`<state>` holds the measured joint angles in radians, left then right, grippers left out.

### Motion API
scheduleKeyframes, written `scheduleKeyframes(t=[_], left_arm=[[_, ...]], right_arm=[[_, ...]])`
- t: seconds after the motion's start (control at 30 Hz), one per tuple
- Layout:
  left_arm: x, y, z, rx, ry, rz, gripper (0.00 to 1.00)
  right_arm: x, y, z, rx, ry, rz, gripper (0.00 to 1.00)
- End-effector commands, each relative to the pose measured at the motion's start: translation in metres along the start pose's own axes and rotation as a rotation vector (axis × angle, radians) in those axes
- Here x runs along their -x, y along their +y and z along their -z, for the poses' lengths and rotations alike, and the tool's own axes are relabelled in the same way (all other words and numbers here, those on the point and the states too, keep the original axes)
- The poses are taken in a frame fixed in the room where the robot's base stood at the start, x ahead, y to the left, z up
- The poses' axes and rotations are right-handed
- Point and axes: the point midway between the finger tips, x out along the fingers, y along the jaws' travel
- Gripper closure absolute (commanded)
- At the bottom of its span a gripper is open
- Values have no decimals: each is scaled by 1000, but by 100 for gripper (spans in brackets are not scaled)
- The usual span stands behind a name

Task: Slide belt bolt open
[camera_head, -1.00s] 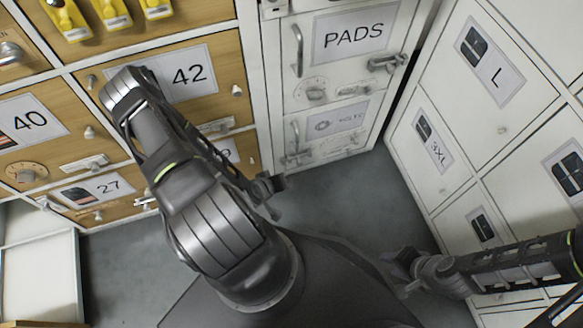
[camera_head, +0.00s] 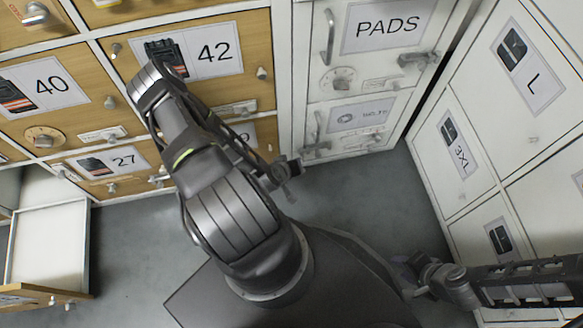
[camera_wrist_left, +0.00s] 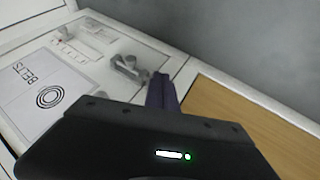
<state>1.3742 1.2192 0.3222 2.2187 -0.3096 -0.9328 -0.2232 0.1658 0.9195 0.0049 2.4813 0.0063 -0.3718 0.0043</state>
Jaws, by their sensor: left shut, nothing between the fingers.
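The belts door is a small white locker door with a ring-shaped label (camera_head: 358,115), below the PADS door. In the left wrist view, its BELTS label (camera_wrist_left: 48,95) is at the left. The grey metal bolt (camera_wrist_left: 130,70) sits near the door's edge; in the head view the bolt (camera_head: 316,150) is small and I cannot tell how far it is slid. My left gripper (camera_head: 288,177) is shut and empty, just below and left of the bolt. In the wrist view its dark finger (camera_wrist_left: 161,92) appears beside the bolt; I cannot tell whether they touch. My right gripper (camera_head: 405,272) is low at the right, away from the door.
The PADS door (camera_head: 345,60) is above, with its own handle and bolt. Wooden lockers (camera_head: 190,85) stand at left, white lockers (camera_head: 465,150) at right. An open white compartment (camera_head: 48,235) with a wooden front stands at lower left. Grey floor (camera_head: 350,195) is clear between.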

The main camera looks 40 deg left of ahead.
Motion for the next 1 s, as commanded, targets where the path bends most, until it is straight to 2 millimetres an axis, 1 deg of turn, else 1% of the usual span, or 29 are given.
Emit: scheduleKeyframes(t=[0.03, 0.2, 0.3, 0.4, 0.5, 0.6, 0.9, 1.0], left_arm=[[-15, -2, -3, 1, 0, 0, 100], [-49, -2, -3, 2, 0, 0, 100], [-53, 16, 0, 1, 0, -3, 100], [-56, 27, 1, 1, 0, -2, 100], [-58, 34, 2, 0, -1, -1, 100], [-59, 37, 2, 1, -1, 0, 100], [-58, 38, 2, 0, -1, 0, 100], [-61, 44, 2, -3, -2, -1, 100]], right_arm=[[-10, 3, 0, 0, 3, 0, 64], [-25, 8, 2, -1, 11, 0, 64], [-27, 8, 3, -1, 13, 0, 64], [-30, 9, 3, -1, 15, 0, 64], [-32, 9, 3, -1, 16, 0, 64], [-32, 9, 4, -1, 17, 0, 64], [-31, 9, 4, -1, 17, 0, 64], [-29, 8, 4, -1, 16, 0, 64]])
